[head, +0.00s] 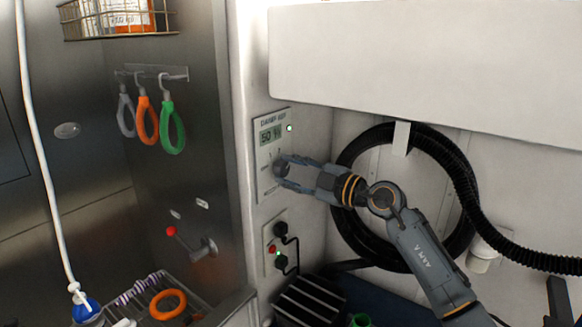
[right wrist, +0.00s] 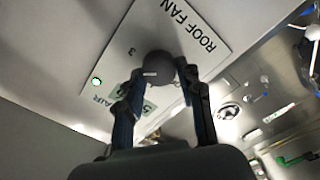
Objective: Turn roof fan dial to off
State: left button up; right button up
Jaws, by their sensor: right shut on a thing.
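The control plate (head: 265,125) is on the white wall, with a lit display (head: 270,135) and a green light (head: 290,128). The roof fan dial (right wrist: 157,68) is a dark round knob on that plate, beside the printed words ROOF FAN. A pale line shows on its face, but I cannot tell which setting it marks. My right gripper (head: 283,172) comes in from the right and is shut on the dial, one finger on each side. In the head view its fingers hide much of the dial. My left gripper is not in view.
A coiled black hose (head: 345,228) hangs right of the plate, behind my right arm. Below the plate is a socket panel (head: 270,240) with black plugs. Grooming loops (head: 173,128) hang on the steel wall at left. A wire tray (head: 205,309) holds an orange ring (head: 168,304).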

jog(key=n, duration=0.2)
jog(key=shift+n, duration=0.4)
jog(key=n, duration=0.2)
jog(key=shift+f+n, duration=0.15)
jog(key=shift+n, duration=0.25)
jog(key=n+b, duration=0.1)
jog(key=n, duration=0.2)
jog(key=shift+f+n, duration=0.15)
jog(key=shift+n, duration=0.15)
jog(key=n+b, duration=0.1)
jog(key=n, duration=0.1)
jog(key=shift+n+b, duration=0.3)
jog(key=n+b, duration=0.4)
jog(key=n, duration=0.1)
jog(key=shift+f+n, duration=0.2)
jog(key=shift+n, duration=0.1)
jog(key=n+b, duration=0.4)
jog(key=shift+w, duration=0.1)
jog(key=shift+n+b, duration=1.35)
jog(key=shift+n, duration=0.15)
jog(key=shift+r, duration=0.15)
jog(key=o, duration=1.2)
jog(key=shift+c, duration=0.2)
